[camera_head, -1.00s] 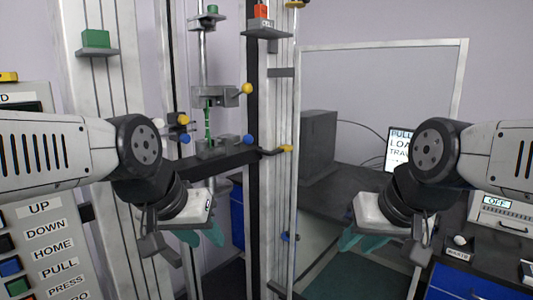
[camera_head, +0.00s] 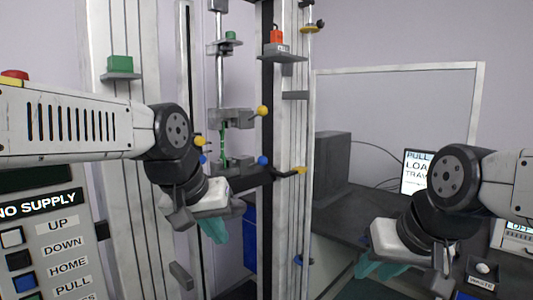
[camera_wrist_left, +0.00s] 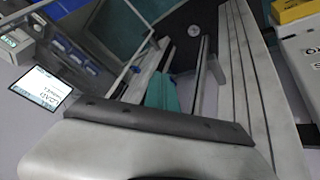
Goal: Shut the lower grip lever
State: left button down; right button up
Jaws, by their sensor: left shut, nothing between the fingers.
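The lower grip (camera_head: 222,172) is a grey block on the test frame, below the green specimen (camera_head: 223,148). A lever with a blue knob (camera_head: 262,160) sticks out on its right side. The upper grip (camera_head: 230,118) has a lever with a yellow knob (camera_head: 262,110). My left gripper (camera_head: 213,230) is shut and empty, below and a little left of the lower grip, apart from the blue knob. Its teal fingers also show in the left wrist view (camera_wrist_left: 161,92). My right gripper (camera_head: 377,267) is low at the right, away from the levers; its finger gap is unclear.
The frame's tall pale columns (camera_head: 292,200) stand right of the grips. A yellow-tipped part (camera_head: 299,170) sticks out there. A button panel (camera_head: 55,245) is at the lower left. A dark desk (camera_head: 345,205) with a screen (camera_head: 417,170) is at the right.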

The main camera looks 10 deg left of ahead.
pick_arm(q)
jog(key=w+r+n+y, duration=0.2)
jog(key=w+r+n, duration=0.3)
jog(key=w, duration=0.4)
jog(key=w+r+n+y, duration=0.2)
jog(key=w+r+n, duration=0.1)
jog(key=w+r, duration=0.5)
jog(key=w+d+r+n+y, duration=0.3)
jog(key=w+d+r+n, duration=0.2)
jog(key=w+d, duration=0.3)
jog(key=shift+w+r+n, duration=0.15)
jog(key=shift+w+n, duration=0.65)
jog(key=x, duration=1)
jog(key=shift+a, duration=0.2)
jog(key=shift+d, duration=0.1)
